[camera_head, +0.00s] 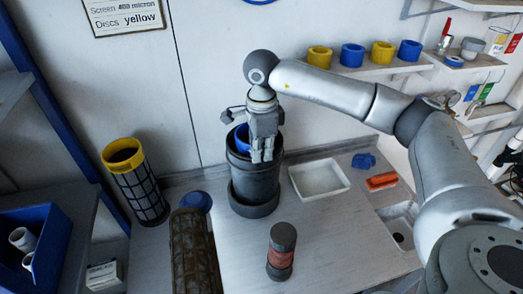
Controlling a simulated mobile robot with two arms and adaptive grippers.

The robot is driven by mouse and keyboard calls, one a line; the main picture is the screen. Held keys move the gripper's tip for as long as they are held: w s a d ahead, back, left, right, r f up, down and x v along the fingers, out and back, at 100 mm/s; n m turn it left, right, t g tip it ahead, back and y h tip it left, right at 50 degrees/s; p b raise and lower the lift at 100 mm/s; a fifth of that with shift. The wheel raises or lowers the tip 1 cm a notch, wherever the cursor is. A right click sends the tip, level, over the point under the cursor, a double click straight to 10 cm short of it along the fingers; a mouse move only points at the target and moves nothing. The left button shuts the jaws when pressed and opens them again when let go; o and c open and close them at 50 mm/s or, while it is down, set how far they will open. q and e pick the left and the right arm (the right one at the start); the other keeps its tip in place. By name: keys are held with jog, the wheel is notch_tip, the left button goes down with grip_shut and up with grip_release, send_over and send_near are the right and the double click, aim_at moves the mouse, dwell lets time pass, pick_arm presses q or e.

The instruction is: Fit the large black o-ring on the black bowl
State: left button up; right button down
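The black bowl (253,190) appears as a dark, upright cylinder on a wider round base, standing on the worktop near the back wall. A blue part (241,138) shows at its top, left of the gripper. My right gripper (263,157) points down in front of the bowl's upper rim and covers part of it. Its fingers look close together, but whether they are shut or hold something cannot be told. I cannot pick out the large black o-ring clearly against the dark bowl. My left gripper is not in view.
A white tray (319,180) is right of the bowl. A dark cylinder with a reddish band (280,256) stands in front. A yellow-topped mesh filter (140,190) leans at left, near a brown mesh cylinder (192,250). Yellow and blue rings line the shelf (400,66).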

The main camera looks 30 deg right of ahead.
jog(key=c, duration=2.2)
grip_release()
jog(key=shift+f, duration=0.1)
jog(key=o, duration=0.6)
jog(key=shift+o, duration=0.2)
notch_tip(320, 180, up, 12)
jog(key=shift+s, duration=0.1)
